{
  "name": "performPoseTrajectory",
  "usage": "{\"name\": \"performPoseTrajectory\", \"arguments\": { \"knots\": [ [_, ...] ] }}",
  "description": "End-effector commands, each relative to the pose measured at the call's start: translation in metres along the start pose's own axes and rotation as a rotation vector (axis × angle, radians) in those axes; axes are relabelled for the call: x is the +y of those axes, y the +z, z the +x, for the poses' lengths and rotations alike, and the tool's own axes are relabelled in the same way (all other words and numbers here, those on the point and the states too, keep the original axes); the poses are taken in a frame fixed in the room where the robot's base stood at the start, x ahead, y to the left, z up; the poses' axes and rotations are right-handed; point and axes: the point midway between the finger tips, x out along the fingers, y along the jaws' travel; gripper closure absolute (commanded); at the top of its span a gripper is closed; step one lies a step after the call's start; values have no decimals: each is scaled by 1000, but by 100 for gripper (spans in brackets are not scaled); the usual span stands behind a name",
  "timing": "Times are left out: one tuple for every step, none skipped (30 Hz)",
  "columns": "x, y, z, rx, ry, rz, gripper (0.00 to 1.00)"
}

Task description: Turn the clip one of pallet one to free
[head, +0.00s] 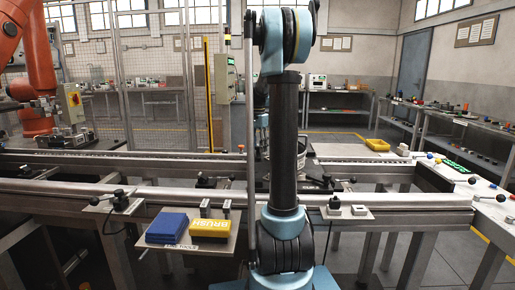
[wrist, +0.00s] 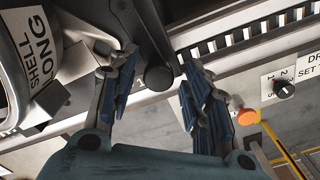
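In the wrist view, my gripper (wrist: 159,60) is open. Its two blue-padded fingers stand on either side of a dark lever with a round end (wrist: 158,77), which looks like the clip. A light shell marked LONG SHELL (wrist: 38,62) is at the left edge, on the pallet. In the head view my own arm stands in the middle and hides the gripper and most of the clip area. Part of the light shell (head: 301,150) shows just right of the arm.
A conveyor rail (wrist: 245,38) runs behind the lever. An orange button (wrist: 247,117) and a black dial (wrist: 285,89) sit right of the fingers. An orange robot arm (head: 38,70) stands far left.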

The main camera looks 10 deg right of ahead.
Motion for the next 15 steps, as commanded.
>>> {"name": "performPoseTrajectory", "arguments": {
  "knots": [
    [0, 0, 0, 0, 0, 0, 55],
    [0, 0, 0, 0, 0, 0, 55],
    [0, 0, 0, -1, 0, 0, 55],
    [0, 0, 0, -1, 1, 0, 55],
    [0, 0, 0, -1, 1, 0, 55],
    [0, 0, 0, -1, 1, 0, 55],
    [0, 1, -1, -1, 1, 0, 55],
    [0, 1, -1, -1, 1, 0, 55],
    [0, 1, -3, -1, 1, 0, 55],
    [0, 1, -5, -1, 1, 0, 55],
    [0, 1, -7, -1, 1, 0, 55],
    [0, 1, -11, -1, 1, 0, 55],
    [0, 1, -15, -1, 1, 0, 55],
    [0, 1, -19, -1, 1, -1, 55],
    [0, 1, -25, -1, 1, -1, 55]
  ]
}}
